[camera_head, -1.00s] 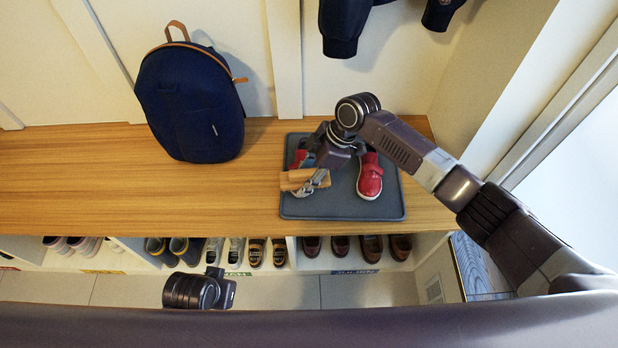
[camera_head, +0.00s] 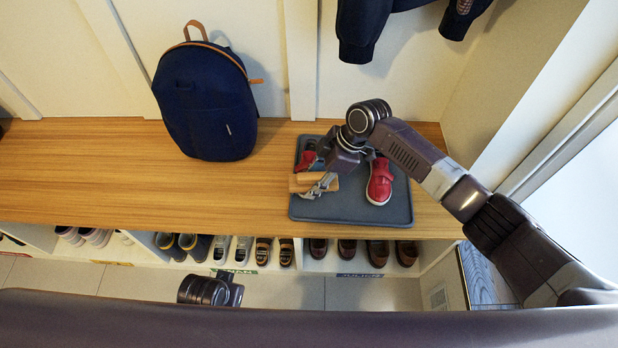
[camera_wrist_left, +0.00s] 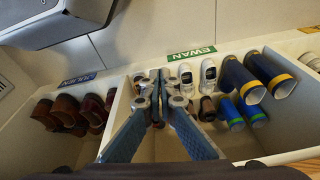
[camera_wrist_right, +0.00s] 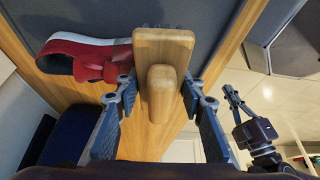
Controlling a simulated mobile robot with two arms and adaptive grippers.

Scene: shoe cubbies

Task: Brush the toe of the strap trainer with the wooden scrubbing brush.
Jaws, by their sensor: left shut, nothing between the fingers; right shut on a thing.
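My right gripper (camera_head: 318,187) is shut on the wooden scrubbing brush (camera_head: 299,184) over the left part of the grey mat (camera_head: 350,213). In the right wrist view, the fingers hold the knob of the brush (camera_wrist_right: 163,48), with its block beyond. One red trainer (camera_head: 380,183) stands on the mat, right of the gripper. Another red shoe (camera_head: 308,155) is partly hidden behind the gripper; the right wrist view shows a red shoe with straps and white sole (camera_wrist_right: 85,58) close beside the brush. Contact cannot be told. My left gripper (camera_wrist_left: 158,82) is shut and empty, near the shoe cubbies.
A dark blue backpack (camera_head: 206,105) stands on the wooden bench (camera_head: 80,175), left of the mat. Cubbies (camera_wrist_left: 130,100) under the bench hold several pairs of shoes. Dark clothing (camera_head: 365,25) hangs above. The bench is clear left of the backpack.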

